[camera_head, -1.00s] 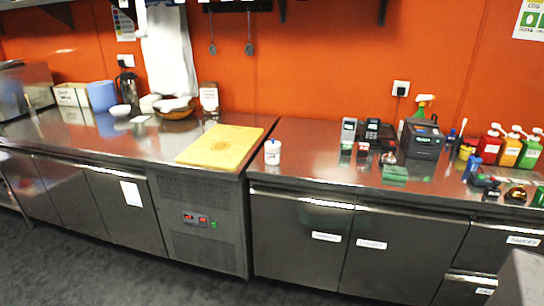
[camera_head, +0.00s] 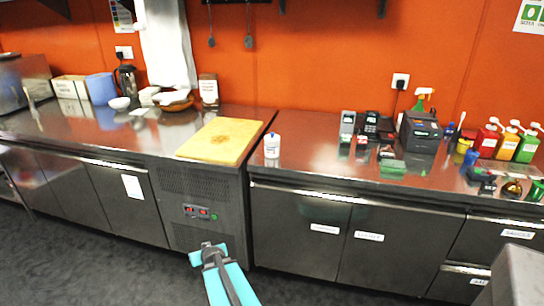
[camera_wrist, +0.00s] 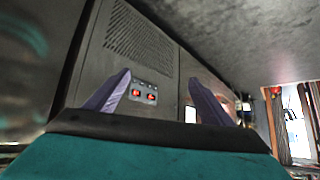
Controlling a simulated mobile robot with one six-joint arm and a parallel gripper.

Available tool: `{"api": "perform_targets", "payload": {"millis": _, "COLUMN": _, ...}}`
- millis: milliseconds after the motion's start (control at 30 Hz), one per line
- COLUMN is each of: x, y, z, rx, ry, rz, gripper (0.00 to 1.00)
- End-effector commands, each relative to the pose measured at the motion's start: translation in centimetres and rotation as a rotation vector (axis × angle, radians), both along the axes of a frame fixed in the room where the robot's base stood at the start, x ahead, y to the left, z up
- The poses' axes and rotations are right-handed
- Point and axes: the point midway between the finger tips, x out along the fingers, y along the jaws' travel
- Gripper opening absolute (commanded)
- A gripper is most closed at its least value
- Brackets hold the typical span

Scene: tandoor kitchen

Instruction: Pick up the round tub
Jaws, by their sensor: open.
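The round tub (camera_head: 272,146) is a small white container with a label. It stands upright on the steel counter in the head view, just right of the yellow cutting board. In the wrist view I cannot make it out. My gripper (camera_wrist: 160,96) is open in the wrist view, with two purple fingers apart and nothing between them. It faces the grey unit front with red switches, below counter height. In the head view part of my teal arm shows low at bottom centre, in front of the counter and apart from the tub.
The yellow cutting board (camera_head: 221,140) lies left of the tub. Card terminals (camera_head: 371,124), a black printer (camera_head: 420,132) and sauce bottles (camera_head: 507,141) stand to the right. A blue bucket (camera_head: 101,88) and a bowl (camera_head: 175,97) stand at the left. The counter around the tub is clear.

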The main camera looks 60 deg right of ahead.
Motion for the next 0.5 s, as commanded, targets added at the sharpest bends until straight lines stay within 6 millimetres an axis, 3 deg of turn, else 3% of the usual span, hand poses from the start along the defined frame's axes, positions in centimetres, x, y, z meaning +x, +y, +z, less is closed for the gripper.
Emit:
{"api": "perform_targets", "payload": {"millis": 33, "x": -0.1, "y": -2.8, "z": 2.2, "rx": -0.035, "ry": -0.047, "rz": -0.038, "gripper": 0.76}}
{"api": "perform_targets", "payload": {"millis": 100, "x": -0.3, "y": -6.3, "z": 5.1, "rx": -0.088, "ry": -0.110, "rz": -0.087, "gripper": 0.76}}
{"api": "perform_targets", "payload": {"millis": 267, "x": -2.3, "y": -14.1, "z": 12.2, "rx": -0.219, "ry": -0.244, "rz": -0.203, "gripper": 0.76}}
{"api": "perform_targets", "payload": {"millis": 500, "x": -8.0, "y": -24.1, "z": 22.8, "rx": -0.427, "ry": -0.409, "rz": -0.379, "gripper": 0.76}}
